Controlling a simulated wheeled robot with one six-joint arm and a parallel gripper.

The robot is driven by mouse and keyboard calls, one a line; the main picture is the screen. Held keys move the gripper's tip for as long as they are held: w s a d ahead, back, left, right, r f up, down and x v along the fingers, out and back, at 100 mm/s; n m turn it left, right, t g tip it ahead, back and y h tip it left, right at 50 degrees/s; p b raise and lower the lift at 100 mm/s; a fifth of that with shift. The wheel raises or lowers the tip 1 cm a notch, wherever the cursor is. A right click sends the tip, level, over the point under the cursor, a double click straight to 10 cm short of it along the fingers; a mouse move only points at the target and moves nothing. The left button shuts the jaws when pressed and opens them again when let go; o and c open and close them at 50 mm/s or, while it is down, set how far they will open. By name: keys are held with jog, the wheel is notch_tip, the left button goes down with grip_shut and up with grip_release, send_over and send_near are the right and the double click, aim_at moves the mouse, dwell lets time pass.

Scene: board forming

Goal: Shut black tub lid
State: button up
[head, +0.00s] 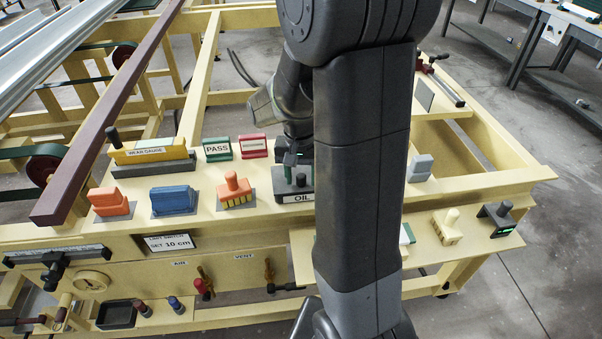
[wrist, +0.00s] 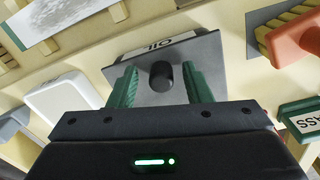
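A dark grey to black box labelled OIL (head: 296,197), taken to be the black tub, sits on the yellow board, partly behind my arm in the head view. In the wrist view its flat dark top (wrist: 135,88) carries a short black knob (wrist: 161,75). My gripper (wrist: 162,84) is over it, with green fingers on both sides of the knob and gaps between; it also shows in the head view (head: 296,172). It looks open and holds nothing. I cannot tell whether the lid is fully seated.
An orange-handled brush (head: 235,190), a blue block (head: 173,200) and a PASS block (head: 217,148) stand to the left. A white box (wrist: 62,103) lies beside the tub in the wrist view. A maroon rail (head: 110,110) rises at the left.

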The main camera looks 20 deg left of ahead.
aim_at(300, 176)
jog(key=shift+r, duration=0.15)
jog(key=shift+a+r, duration=0.1)
jog(key=shift+r, duration=0.25)
notch_tip(300, 176, up, 13)
jog(key=shift+a+f, duration=0.1)
jog(key=shift+f, duration=0.05)
dwell(0.4)
jog(key=f, duration=1.3)
jog(key=shift+w+p, duration=0.2)
jog(key=shift+p, duration=0.15)
jog(key=shift+r, duration=0.2)
jog(key=shift+w, duration=0.1)
